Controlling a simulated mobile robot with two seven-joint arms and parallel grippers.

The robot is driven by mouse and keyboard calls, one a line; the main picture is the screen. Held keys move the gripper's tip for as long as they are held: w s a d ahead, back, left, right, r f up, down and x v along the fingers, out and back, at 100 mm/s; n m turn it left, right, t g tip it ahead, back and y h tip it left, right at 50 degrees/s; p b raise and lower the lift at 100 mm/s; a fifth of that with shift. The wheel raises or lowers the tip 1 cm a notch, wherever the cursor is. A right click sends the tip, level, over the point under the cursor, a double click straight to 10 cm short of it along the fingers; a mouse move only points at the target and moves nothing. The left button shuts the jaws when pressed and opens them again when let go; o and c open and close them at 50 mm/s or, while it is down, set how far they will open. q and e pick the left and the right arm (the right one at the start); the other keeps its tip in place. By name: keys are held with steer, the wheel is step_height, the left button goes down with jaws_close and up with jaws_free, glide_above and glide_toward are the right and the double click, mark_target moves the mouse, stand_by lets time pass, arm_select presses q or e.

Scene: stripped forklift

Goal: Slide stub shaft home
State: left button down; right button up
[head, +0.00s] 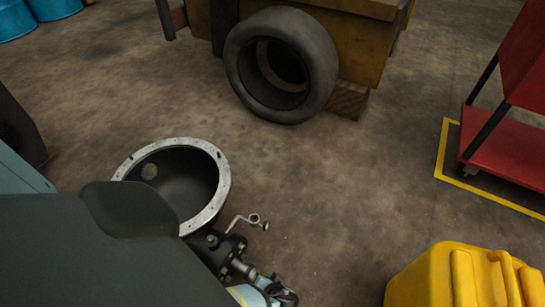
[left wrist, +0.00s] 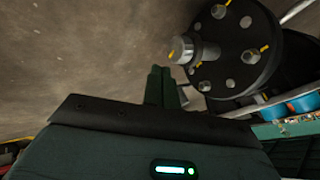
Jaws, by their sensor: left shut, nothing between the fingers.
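In the left wrist view, a short bare metal stub shaft (left wrist: 205,52) sticks out of a round black flange (left wrist: 240,45) with several bolt heads and yellow marks. My left gripper (left wrist: 160,72) is shut and empty. Its fingertips are just below and left of the shaft's free end in the picture; I cannot tell whether they touch. In the head view, a black flanged part (head: 215,250) with a metal end stands beside a bell-shaped housing (head: 222,175) with a pale rim. Dark parts at lower left hide much of it. My right gripper is not in view.
A small bent metal part (head: 240,220) shows beside the housing. A tyre (head: 318,60) stands by a yellow forklift body (head: 360,50). A yellow case (head: 430,280) is at lower right, a red cart (head: 510,150) at right. The floor between is clear.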

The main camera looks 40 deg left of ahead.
arm_select(q)
steer(key=shift+s+a+p, duration=0.25)
steer(key=shift+a+p, duration=0.1)
steer(key=shift+a, duration=0.9)
steer(key=shift+s+a, duration=0.2)
steer(key=shift+a, duration=0.5)
steer(key=s+a+p, duration=0.1)
steer(key=a, duration=0.5)
steer(key=shift+s+a, duration=0.3)
